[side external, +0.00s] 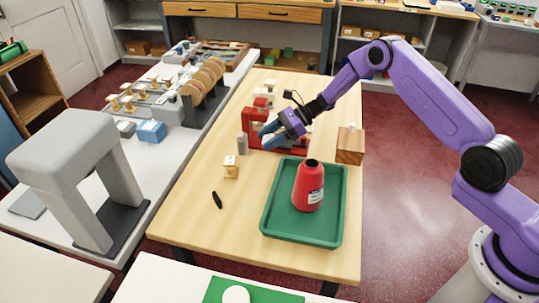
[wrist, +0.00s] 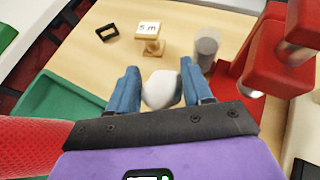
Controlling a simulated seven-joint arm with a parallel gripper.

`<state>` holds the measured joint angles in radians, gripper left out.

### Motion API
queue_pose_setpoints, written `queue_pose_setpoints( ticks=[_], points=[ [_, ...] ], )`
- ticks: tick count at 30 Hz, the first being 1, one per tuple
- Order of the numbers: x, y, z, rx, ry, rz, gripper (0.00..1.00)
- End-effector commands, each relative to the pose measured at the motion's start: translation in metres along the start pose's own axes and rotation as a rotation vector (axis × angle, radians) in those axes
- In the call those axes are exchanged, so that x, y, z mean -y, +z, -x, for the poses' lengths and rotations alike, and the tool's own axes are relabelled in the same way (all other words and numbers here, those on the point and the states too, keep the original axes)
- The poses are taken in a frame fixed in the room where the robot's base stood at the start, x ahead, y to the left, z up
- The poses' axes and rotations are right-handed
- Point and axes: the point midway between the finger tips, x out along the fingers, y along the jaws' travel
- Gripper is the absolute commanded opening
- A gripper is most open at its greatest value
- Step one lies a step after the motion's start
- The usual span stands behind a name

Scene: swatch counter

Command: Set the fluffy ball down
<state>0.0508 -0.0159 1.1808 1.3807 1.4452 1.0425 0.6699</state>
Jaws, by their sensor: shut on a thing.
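In the wrist view, the fluffy ball (wrist: 162,90), white and rounded, sits between the two blue fingers of my gripper (wrist: 162,92). The fingers are shut on it.
A green tray (side external: 273,226) holds a red bottle (side external: 309,187). A red stand (side external: 294,137), a grey cylinder (side external: 242,144), a small wooden label stand (side external: 231,168) and a black item (side external: 217,200) are nearby. A wooden block (side external: 350,147) stands right. The table's front left is clear.

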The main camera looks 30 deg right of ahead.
Motion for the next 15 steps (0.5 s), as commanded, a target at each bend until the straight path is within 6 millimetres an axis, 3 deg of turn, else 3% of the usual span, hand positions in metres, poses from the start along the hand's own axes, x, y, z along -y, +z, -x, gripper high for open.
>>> queue_pose_setpoints(
  ticks=[15],
  points=[
    [0.0,-0.049,-0.026,0.001,-0.002,-0.002,0.22]
  ],
)
